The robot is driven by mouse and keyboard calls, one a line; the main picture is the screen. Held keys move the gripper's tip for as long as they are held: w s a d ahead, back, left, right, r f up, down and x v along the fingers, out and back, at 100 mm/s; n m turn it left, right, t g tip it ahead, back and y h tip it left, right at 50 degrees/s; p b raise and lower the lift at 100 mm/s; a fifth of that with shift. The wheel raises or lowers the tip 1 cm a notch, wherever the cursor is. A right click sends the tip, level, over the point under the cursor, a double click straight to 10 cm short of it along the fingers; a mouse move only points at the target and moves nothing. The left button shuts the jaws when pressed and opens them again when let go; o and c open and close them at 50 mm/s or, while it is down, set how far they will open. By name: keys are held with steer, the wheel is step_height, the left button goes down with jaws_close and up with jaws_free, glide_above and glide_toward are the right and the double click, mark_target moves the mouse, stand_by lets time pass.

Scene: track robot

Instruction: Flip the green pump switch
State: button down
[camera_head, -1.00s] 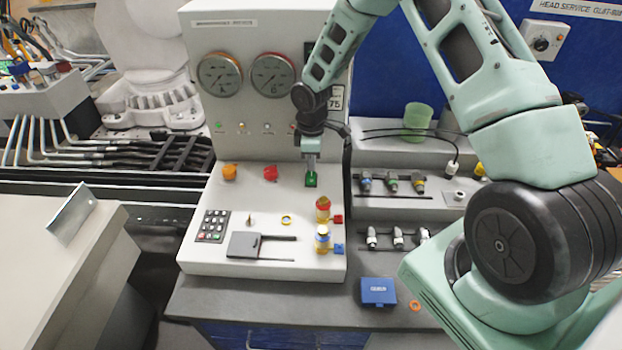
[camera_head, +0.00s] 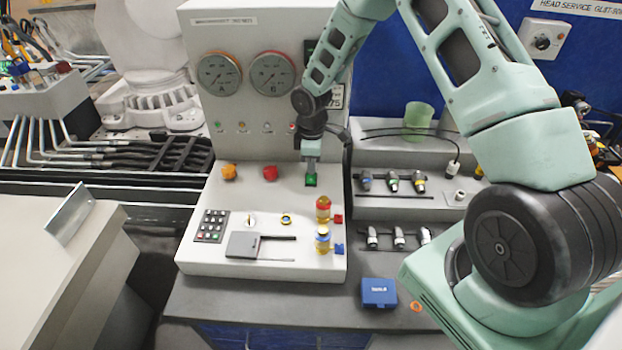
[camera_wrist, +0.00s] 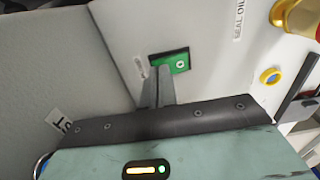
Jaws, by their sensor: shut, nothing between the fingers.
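The green pump switch (camera_head: 311,180) is a small green block on the white console's sloped top, below the two gauges. In the wrist view the green switch (camera_wrist: 179,62) sits in a dark frame with a pale round mark on it. My gripper (camera_head: 311,166) points down at it from above. In the wrist view my gripper's fingers (camera_wrist: 158,75) are together and empty, with their tips at the switch's lower left edge. I cannot tell whether they touch it. The fingers hide a small part of the frame.
An orange knob (camera_head: 229,172) and a red knob (camera_head: 270,173) stand left of the switch. Red-topped (camera_head: 323,209) and blue-and-yellow (camera_head: 323,239) fittings stand in front. A keypad (camera_head: 211,226) is at front left. A black hose runs close to the right of my gripper.

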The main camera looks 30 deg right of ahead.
steer(key=shift+f, duration=0.2)
steer(key=shift+r+p, duration=2.55)
steer(key=shift+r, duration=1.05)
